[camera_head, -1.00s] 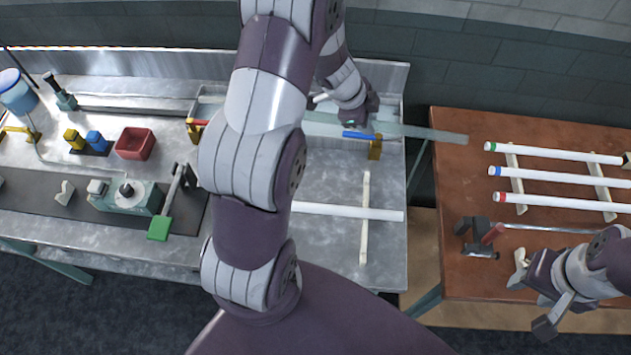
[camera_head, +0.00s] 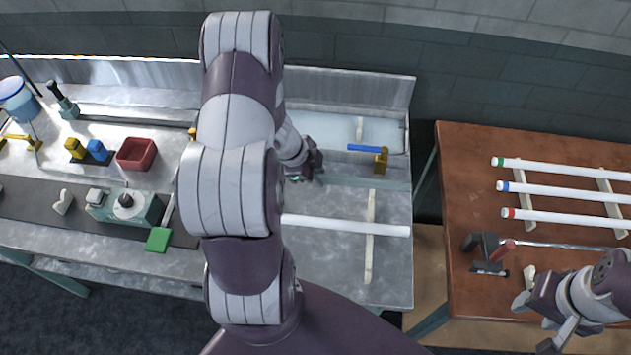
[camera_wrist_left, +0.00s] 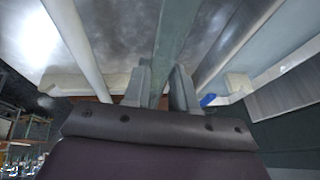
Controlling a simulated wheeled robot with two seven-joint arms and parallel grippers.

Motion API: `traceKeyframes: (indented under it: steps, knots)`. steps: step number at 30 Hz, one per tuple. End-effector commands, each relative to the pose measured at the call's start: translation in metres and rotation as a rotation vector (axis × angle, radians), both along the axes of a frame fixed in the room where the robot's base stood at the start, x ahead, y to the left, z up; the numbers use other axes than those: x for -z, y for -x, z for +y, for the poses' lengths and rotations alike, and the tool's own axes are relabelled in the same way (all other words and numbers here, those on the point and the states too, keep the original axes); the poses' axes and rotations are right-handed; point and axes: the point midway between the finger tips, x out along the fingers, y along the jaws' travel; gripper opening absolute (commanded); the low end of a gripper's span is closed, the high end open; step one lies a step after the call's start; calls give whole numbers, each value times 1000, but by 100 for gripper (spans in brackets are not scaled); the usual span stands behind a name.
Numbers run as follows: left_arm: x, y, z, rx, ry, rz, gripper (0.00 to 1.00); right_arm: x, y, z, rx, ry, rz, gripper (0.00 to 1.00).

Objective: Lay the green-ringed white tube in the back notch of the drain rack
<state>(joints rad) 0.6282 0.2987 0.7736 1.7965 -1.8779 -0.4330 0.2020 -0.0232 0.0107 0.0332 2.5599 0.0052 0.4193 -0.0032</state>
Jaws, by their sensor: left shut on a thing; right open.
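The green-ringed white tube (camera_head: 565,169) lies at the back of the right table, across two cream rails (camera_head: 608,190). My left gripper (camera_head: 313,172) is shut on a long grey-green bar (camera_head: 385,183), above the metal bench. The bar also shows between the fingers (camera_wrist_left: 160,85) in the left wrist view. On the bench, a plain white tube (camera_head: 345,226) lies across a cream rail (camera_head: 368,255); my left arm hides its left end. I cannot tell for certain which rails are the drain rack. My right gripper (camera_head: 535,325) is open and empty at the right table's front edge.
A blue-ringed tube (camera_head: 565,190) and a red-ringed tube (camera_head: 565,217) lie in front of the green-ringed one. A dark clamp (camera_head: 485,255) stands near the right table's left edge. A gap separates bench and table.

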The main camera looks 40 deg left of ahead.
Motion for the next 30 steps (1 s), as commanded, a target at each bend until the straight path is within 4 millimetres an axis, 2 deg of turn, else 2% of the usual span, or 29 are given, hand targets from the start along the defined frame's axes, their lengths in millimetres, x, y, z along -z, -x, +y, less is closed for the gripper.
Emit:
traceKeyframes:
  steps: [1, 5, 24, 25, 27, 30]
  knots:
    - [14, 1, 0, -2, 2, 3, 0, 6, 0, 0, 0, 0, 0, 49]
    - [33, 0, 0, 0, 1, 2, 0, 8, 0, 0, 0, 0, 0, 49]
    - [45, 0, -1, -1, 1, 1, 0, 14, 0, 0, 0, 0, 0, 49]
    - [45, 0, -1, -1, 1, 1, 30, 14, 0, 0, 0, 0, 0, 49]
    - [45, 0, -1, -1, 0, 0, 52, 13, 0, 0, 0, 0, 0, 49]
    - [44, 0, -1, -1, 0, 0, 52, 13, 0, 0, 0, 0, 0, 49]
